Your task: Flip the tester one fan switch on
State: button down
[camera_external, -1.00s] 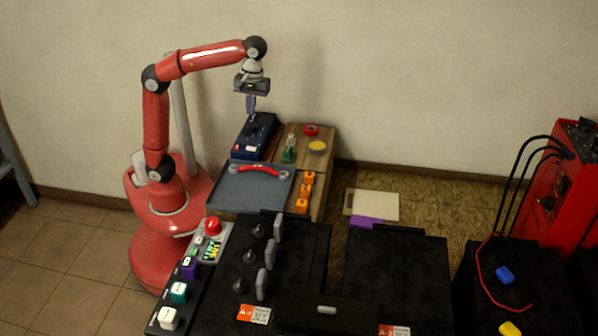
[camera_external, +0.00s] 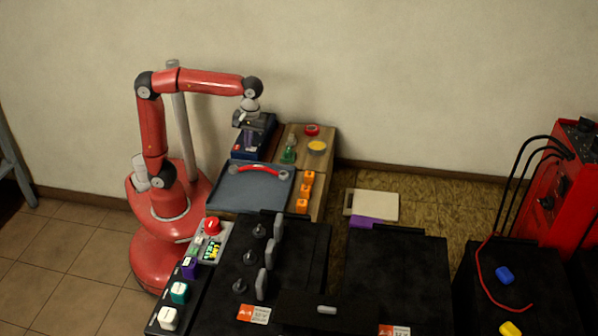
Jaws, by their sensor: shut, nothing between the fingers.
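A dark blue box (camera_external: 265,131), which looks like the tester, stands at the back left of the wooden board by the wall. Small white and red marks show on its near end. My gripper (camera_external: 249,144) points down over this box, its fingers shut and empty. The fingers overlap the box in the picture; I cannot tell whether they touch it. The fan switch is too small or hidden behind my gripper, so its position cannot be made out.
Orange blocks (camera_external: 307,188), a green item (camera_external: 289,152), a yellow-topped dish (camera_external: 317,147) and a red ring (camera_external: 312,130) are to the right. Black battery cases (camera_external: 398,270) fill the foreground.

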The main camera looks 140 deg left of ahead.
jog(key=shift+s+d+f+t+y+b, duration=0.1)
jog(key=shift+d+f+t+y+b, duration=0.15)
jog(key=shift+f+b, duration=0.55)
jog(key=shift+a+r, duration=0.1)
jog(key=shift+r, duration=0.4)
jog(key=shift+a+p, duration=0.1)
jog(key=shift+p, duration=0.2)
jog(key=shift+w+a+r+p, duration=0.1)
jog(key=shift+w+a+p, duration=0.4)
jog(key=shift+w+p, duration=0.1)
